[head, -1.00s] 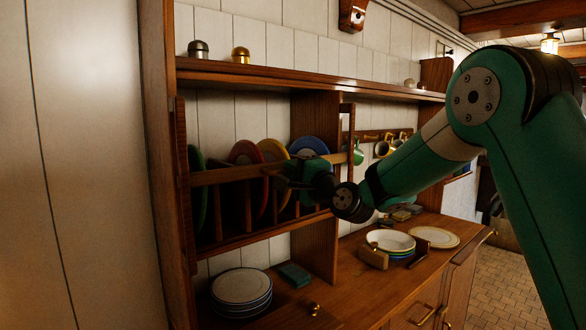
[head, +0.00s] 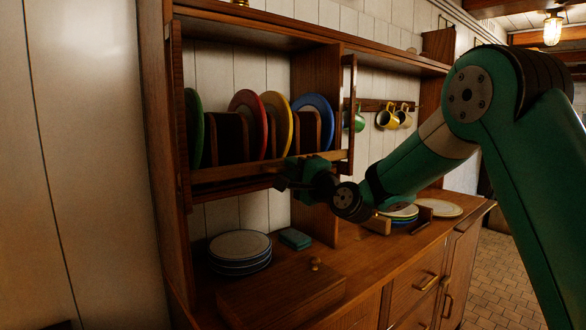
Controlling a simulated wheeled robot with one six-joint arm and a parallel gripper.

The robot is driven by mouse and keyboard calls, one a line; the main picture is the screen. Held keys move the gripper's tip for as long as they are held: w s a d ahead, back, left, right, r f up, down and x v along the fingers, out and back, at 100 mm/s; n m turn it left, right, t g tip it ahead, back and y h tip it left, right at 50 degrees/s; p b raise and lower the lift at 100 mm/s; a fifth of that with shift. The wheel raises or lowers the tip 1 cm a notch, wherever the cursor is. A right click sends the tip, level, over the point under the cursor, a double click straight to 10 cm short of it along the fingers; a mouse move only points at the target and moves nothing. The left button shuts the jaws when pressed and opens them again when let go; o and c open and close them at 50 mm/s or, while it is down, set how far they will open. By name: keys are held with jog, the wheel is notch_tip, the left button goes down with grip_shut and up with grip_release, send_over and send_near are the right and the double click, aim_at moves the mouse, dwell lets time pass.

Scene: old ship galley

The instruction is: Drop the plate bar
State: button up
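The plate bar (head: 225,173) is a wooden rail across the front of the wall plate rack. It sits low, near the rack's bottom ledge (head: 232,189), below the middles of the plates. Behind it stand a green plate (head: 194,125), a red plate (head: 246,103), a yellow plate (head: 279,120) and a blue plate (head: 317,108), upright between wooden dividers (head: 228,138). My gripper (head: 284,177) is at the right part of the bar, over its front in the picture. Its dark fingers are too small and shadowed to show whether they grip the bar.
Below, the counter holds a stack of plates (head: 240,248), a green sponge-like block (head: 295,239), a wooden box lid with a knob (head: 280,292), and more plates (head: 440,208) at the right. Mugs (head: 387,117) hang right of the rack. A wooden upright (head: 347,115) stands beside my gripper.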

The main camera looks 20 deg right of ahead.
jog(key=shift+o, duration=1.2)
jog(key=shift+f, duration=0.2)
jog(key=shift+r, duration=0.15)
jog(key=b+v, duration=0.8)
jog(key=v, duration=0.9)
jog(key=shift+d, duration=0.15)
jog(key=shift+s, duration=0.15)
